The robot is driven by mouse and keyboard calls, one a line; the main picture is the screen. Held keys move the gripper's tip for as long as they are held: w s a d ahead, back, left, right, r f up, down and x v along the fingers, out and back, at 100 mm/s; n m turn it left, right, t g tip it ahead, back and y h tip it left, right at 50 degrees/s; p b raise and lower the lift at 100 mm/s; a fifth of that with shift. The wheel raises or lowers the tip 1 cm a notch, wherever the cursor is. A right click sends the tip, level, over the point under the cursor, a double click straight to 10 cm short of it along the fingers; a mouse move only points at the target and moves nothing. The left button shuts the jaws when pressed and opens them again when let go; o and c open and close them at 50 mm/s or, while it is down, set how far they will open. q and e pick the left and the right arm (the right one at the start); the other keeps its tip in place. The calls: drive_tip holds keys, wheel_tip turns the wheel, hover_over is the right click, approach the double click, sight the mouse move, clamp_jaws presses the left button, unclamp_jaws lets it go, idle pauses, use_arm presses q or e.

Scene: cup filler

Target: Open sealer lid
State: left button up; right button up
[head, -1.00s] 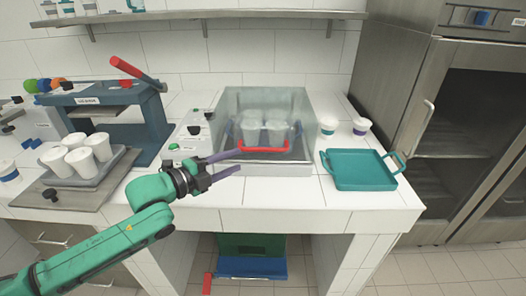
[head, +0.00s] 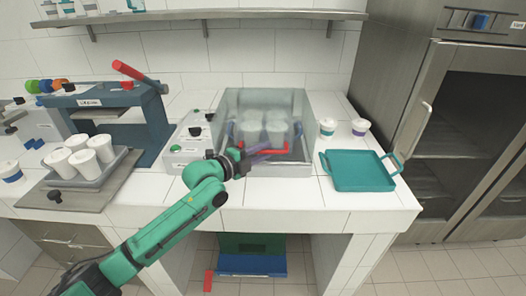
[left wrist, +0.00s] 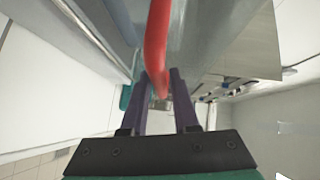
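A clear-walled box (head: 262,98) with a see-through lid stands in the middle of the counter, with several pale cups (head: 276,128) inside. A red handle bar (head: 287,150) runs along its lower front, and the lid looks shut. My left gripper (head: 262,154) is at the left part of this handle. In the left wrist view, the red handle (left wrist: 158,50) comes down between the two dark fingers (left wrist: 159,85). The fingers are apart, with a gap showing beside the bar; contact is not clear. My right gripper is not in view.
A blue press (head: 112,98) with a red lever stands at left, with several white cups on a grey tray (head: 112,168) before it. A control box (head: 190,140) adjoins the clear box. Two cups (head: 327,128) and a teal tray (head: 345,183) are at right.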

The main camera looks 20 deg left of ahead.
use_arm(q)
clamp_jaws()
idle(1.2)
